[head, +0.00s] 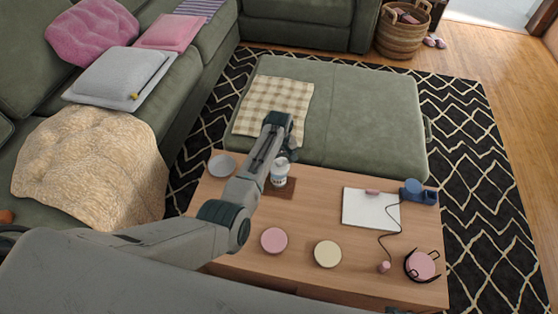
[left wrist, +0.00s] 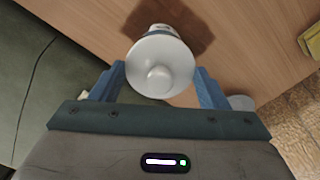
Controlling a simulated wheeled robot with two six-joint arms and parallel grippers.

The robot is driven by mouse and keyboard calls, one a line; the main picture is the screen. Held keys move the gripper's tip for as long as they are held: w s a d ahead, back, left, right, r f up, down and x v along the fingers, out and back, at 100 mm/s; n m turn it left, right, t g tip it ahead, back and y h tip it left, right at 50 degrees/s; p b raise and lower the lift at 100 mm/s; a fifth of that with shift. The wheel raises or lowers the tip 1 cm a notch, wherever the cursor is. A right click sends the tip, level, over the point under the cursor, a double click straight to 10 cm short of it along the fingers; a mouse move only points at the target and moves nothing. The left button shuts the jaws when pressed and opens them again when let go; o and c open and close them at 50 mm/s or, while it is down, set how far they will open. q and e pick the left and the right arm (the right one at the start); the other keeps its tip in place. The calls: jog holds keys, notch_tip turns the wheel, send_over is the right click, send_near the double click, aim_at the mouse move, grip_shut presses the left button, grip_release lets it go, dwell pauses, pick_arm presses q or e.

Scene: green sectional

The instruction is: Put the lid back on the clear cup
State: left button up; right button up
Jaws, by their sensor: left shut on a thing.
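The clear cup (head: 279,177) with a white and blue label stands upright on a dark brown mat (head: 291,188) at the back left of the wooden table. My left gripper (head: 290,154) is above the cup, shut on the pale round lid. In the left wrist view the lid (left wrist: 161,68), with a round knob, lies between the blue fingers of my left gripper (left wrist: 160,82). It overlaps the cup (left wrist: 158,31), whose labelled side shows beyond it. I cannot tell whether the lid touches the rim. My right gripper is not in view.
A pale dish (head: 222,166) is left of the cup. A pink disc (head: 274,240) and a cream disc (head: 328,254) lie near the front. A white pad (head: 370,209), a cord and a blue holder (head: 419,195) are at right. A green ottoman (head: 375,120) stands behind.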

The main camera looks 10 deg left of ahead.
pick_arm(q)
jog(key=shift+p, duration=0.3)
dwell(0.6)
jog(key=o, duration=1)
jog(key=shift+o, duration=0.8)
jog(key=shift+r, duration=0.1)
jog(key=shift+r+p, duration=3.4)
jog(key=shift+p, duration=0.45)
grip_shut()
